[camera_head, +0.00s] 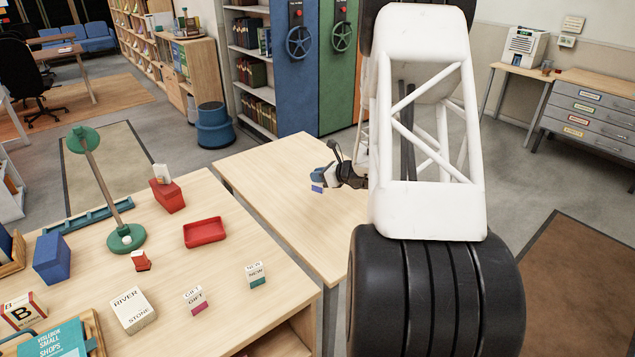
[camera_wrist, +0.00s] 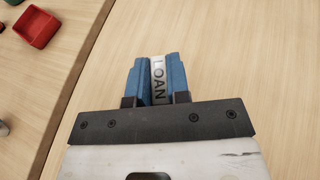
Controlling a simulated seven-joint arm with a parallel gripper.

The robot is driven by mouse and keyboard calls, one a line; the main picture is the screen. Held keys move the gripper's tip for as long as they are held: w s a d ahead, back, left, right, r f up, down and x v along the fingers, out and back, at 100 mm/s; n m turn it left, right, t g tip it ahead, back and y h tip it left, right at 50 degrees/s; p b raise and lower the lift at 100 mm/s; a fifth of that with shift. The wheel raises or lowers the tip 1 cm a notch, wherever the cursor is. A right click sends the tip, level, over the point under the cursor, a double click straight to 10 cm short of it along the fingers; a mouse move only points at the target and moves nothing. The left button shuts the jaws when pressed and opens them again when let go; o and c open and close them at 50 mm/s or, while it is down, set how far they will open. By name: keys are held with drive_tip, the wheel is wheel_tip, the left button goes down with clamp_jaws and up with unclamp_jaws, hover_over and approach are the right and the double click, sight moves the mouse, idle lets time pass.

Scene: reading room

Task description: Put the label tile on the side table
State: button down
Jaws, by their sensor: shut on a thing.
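The label tile (camera_wrist: 158,82), white and marked LOAN, is pinched upright between the two blue fingertips of my gripper (camera_wrist: 157,78) in the wrist view. In the head view my gripper (camera_head: 318,179) is over the side table (camera_head: 268,165), a pale wood top beyond the main desk. The side table's bare surface also fills most of the wrist view (camera_wrist: 245,65). The tile appears to be held above the surface, but the exact gap is hard to tell. My arm hides the right part of the side table in the head view.
The main desk (camera_head: 75,285) adjoins the side table at left. It holds a red tray (camera_head: 205,233), a green lamp (camera_head: 124,238), a River Stone block (camera_head: 132,310), and GIFT (camera_head: 195,300) and NEW (camera_head: 257,275) tiles. The visible side table top is clear.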

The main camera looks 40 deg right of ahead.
drive_tip(key=shift+w+d+f, duration=0.1)
drive_tip(key=shift+w+d, duration=0.35)
drive_tip(key=shift+w, duration=0.3)
drive_tip(key=shift+f, duration=1.7)
drive_tip(key=shift+f, duration=0.15)
drive_tip(key=c, duration=1.1)
unclamp_jaws()
